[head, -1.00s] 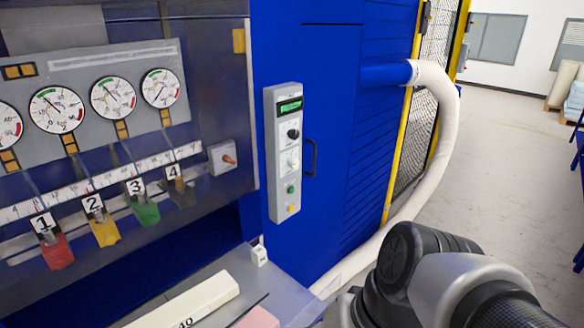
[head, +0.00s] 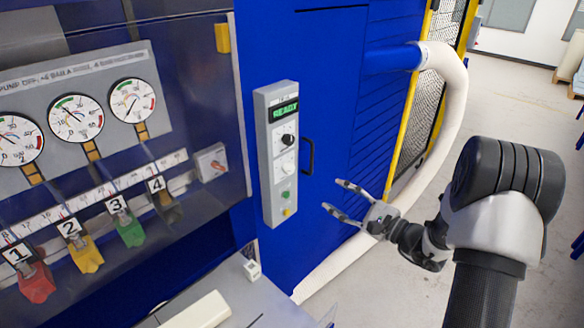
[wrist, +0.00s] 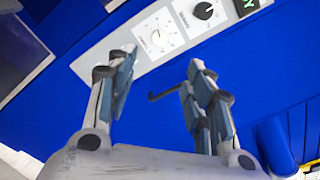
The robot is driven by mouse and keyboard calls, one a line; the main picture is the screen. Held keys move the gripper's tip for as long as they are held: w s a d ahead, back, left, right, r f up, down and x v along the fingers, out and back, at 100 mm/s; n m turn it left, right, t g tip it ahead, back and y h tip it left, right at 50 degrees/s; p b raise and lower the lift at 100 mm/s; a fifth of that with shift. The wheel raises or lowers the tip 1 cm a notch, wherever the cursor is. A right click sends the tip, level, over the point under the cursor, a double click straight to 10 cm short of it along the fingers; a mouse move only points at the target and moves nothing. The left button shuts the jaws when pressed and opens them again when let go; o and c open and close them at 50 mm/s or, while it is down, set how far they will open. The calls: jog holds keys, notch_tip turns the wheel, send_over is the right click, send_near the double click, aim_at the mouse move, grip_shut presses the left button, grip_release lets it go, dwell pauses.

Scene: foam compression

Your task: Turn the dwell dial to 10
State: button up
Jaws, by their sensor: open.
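The grey control panel (head: 262,190) is fixed upright on the blue machine front. It carries a dial with a black knob (head: 288,139) and, below it, a white dial (head: 288,163). In the wrist view the black knob (wrist: 203,10) and the white dial (wrist: 158,35) with tick marks show at the top. Their labels are too small to read, so I cannot tell which is dwell or what value either shows. My gripper (head: 332,195) is open and empty, to the right of the panel and lower than the dials. In the wrist view its fingers (wrist: 158,65) are spread below the white dial, touching nothing visible.
Above the dials a green display (head: 285,109) reads READY. A green button (head: 286,195) and a yellow button (head: 287,212) sit lower on the panel. A dark door handle (head: 309,156) juts out to its right. A white hose (head: 456,95) curves behind my arm.

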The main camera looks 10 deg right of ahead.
aim_at(291, 171)
jog(key=b+x, duration=0.2)
jog(key=x, duration=1.5)
jog(key=shift+w+a+f, duration=0.1)
jog(key=shift+w, duration=0.05)
jog(key=shift+c, duration=0.2)
jog(key=c, duration=1)
